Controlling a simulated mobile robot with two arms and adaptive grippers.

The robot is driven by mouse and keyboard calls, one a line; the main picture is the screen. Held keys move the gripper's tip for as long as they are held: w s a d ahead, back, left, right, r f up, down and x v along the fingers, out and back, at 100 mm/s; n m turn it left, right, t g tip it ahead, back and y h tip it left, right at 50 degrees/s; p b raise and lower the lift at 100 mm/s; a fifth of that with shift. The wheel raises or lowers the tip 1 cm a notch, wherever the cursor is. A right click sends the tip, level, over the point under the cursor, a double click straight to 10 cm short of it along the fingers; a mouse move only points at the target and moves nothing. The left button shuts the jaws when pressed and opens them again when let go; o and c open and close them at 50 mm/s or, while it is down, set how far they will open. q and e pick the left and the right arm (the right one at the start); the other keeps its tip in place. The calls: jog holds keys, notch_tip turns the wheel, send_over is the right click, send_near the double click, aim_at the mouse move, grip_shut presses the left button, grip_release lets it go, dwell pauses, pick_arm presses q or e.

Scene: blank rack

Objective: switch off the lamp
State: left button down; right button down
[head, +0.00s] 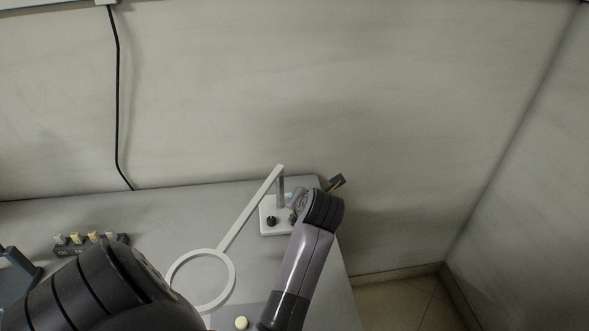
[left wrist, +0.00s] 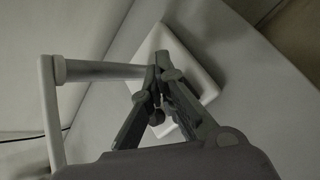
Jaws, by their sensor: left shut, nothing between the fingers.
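The lamp has a white square base (head: 268,207) near the table's far right corner, a short post, a slanted arm (head: 250,207) and a ring head (head: 231,272). A dark knob (head: 271,221) sits on the base. My left gripper (head: 296,203) is at the right side of the base, partly hidden by my wrist. In the left wrist view, my left gripper (left wrist: 157,82) is shut and empty in front of the white base (left wrist: 205,75), beside the post (left wrist: 105,70). The dark knob (left wrist: 157,117) shows between its fingers' lower parts; contact cannot be told. My right gripper is out of view.
A dark block with several pale pegs (head: 90,243) stands at the left of the grey table (head: 160,212). A small cream round thing (head: 241,322) lies near the bottom. A black cable (head: 117,100) runs down the wall. Floor shows right of the table.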

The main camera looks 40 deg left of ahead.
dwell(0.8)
pick_arm(q)
jog(key=shift+f, duration=0.1)
jog(key=shift+f, duration=0.35)
jog(key=shift+f+b, duration=0.25)
jog(key=shift+b, duration=0.05)
dwell(0.4)
jog(key=shift+r, duration=0.1)
jog(key=shift+r+p, duration=0.65)
jog(key=shift+p, duration=0.1)
